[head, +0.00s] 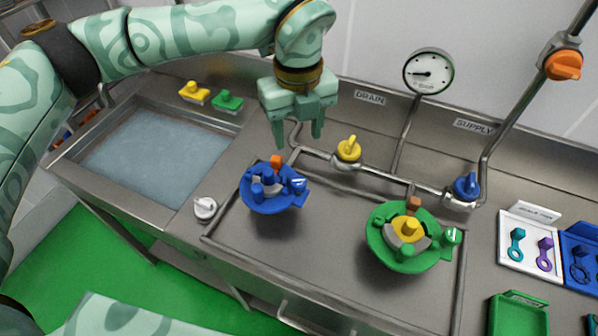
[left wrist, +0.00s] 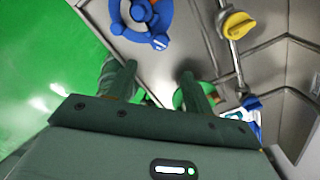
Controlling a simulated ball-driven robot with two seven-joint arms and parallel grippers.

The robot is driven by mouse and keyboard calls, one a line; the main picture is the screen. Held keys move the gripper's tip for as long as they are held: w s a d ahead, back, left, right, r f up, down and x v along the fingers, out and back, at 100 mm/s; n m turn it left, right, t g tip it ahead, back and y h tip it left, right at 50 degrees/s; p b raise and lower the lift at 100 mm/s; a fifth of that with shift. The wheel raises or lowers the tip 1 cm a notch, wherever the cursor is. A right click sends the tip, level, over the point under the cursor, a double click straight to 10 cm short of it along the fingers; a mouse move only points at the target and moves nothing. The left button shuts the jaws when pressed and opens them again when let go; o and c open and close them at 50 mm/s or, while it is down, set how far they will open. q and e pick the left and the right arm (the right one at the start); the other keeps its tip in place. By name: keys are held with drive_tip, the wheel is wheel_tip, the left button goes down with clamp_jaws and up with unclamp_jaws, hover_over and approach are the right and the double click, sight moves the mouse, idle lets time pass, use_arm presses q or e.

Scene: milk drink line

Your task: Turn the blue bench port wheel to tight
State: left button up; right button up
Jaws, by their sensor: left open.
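The blue bench port wheel (head: 268,204) sits on the steel bench, left of the green wheel. It has raised blue knobs around a grey centre, an orange block behind it and a blue tag with a white mark at its right. My left gripper (head: 298,141) is open and empty, pointing down above and behind the blue wheel, apart from it. In the left wrist view the blue wheel (left wrist: 140,30) shows at the top, beyond the spread fingers (left wrist: 157,70), partly cut off by the frame edge. My right gripper is not in view.
A green wheel (head: 382,252) with a yellow centre stands to the right. A pipe behind carries a yellow valve (head: 348,150) and a blue valve (head: 467,186). A water-filled sink (head: 155,155) lies left. A gauge (head: 428,71) stands at the back. Bench between the wheels is clear.

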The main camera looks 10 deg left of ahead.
sight(299, 181)
use_arm(q)
wheel_tip(299, 181, down, 13)
drive_tip(key=shift+f+b, duration=0.1)
drive_tip(key=shift+b, duration=0.45)
drive_tip(key=c, duration=1)
